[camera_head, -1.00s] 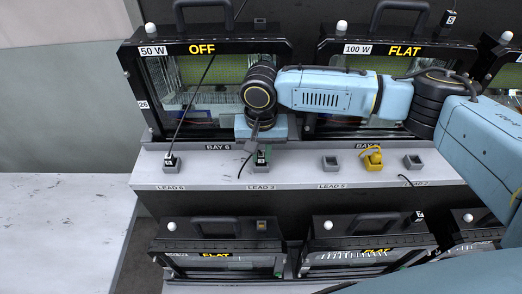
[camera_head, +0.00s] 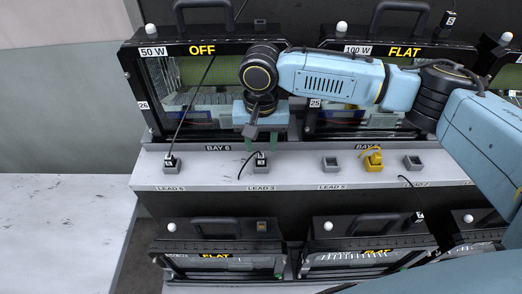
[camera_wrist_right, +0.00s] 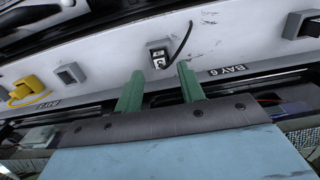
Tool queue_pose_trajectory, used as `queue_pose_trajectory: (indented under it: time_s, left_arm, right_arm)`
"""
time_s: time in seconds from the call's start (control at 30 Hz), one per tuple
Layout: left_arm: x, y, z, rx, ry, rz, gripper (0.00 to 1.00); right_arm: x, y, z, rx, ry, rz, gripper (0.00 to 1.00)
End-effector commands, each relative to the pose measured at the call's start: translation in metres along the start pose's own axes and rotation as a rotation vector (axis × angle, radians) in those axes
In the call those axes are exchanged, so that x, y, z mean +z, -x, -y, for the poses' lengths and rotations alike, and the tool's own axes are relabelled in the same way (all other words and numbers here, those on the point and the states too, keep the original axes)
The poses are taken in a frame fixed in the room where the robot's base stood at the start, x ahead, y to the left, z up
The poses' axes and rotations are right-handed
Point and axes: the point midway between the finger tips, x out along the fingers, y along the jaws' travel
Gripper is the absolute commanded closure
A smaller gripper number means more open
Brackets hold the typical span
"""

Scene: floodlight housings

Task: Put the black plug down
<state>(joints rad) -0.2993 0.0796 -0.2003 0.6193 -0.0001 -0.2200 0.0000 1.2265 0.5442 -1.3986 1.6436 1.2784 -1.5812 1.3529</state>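A black plug (camera_head: 261,161) with a white label sits in the grey holder above the LEAD 3 tag, its black cable curving off to the left. It also shows in the right wrist view (camera_wrist_right: 159,60), seated in its holder. My right gripper (camera_head: 260,146) is just behind and above it; its green fingers are apart, with nothing between them. In the right wrist view the open fingers (camera_wrist_right: 160,70) point towards the plug and appear clear of it. My left gripper is not in view.
Another black plug (camera_head: 170,163) stands in the LEAD 6 holder. A yellow plug (camera_head: 374,157) sits in a yellow holder, between two empty grey holders (camera_head: 332,163) (camera_head: 414,162). Floodlight housings marked OFF (camera_head: 203,50) and FLAT (camera_head: 405,52) stand behind the shelf (camera_head: 215,178).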

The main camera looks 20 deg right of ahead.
Motion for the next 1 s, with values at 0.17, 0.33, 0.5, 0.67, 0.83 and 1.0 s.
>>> queue_pose_trajectory:
  time_s: [0.17,0.33,0.5,0.67,0.83,1.0]
  left_arm:
    - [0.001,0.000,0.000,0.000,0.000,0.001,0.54]
    - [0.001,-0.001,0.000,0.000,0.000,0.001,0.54]
    - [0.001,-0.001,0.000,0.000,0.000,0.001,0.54]
    - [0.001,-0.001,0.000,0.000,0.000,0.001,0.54]
    - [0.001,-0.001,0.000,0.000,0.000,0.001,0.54]
    - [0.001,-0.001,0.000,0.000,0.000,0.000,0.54]
  right_arm:
    - [-0.001,0.041,0.001,-0.002,0.001,-0.004,0.61]
    - [0.000,0.068,0.000,-0.002,0.001,-0.003,0.61]
    - [0.000,0.079,0.000,0.000,0.001,0.000,0.61]
    - [0.000,0.081,0.000,0.000,0.001,0.000,0.61]
    - [0.000,0.081,0.000,0.000,0.001,0.000,0.61]
    - [0.000,0.080,0.000,0.000,0.001,0.000,0.61]
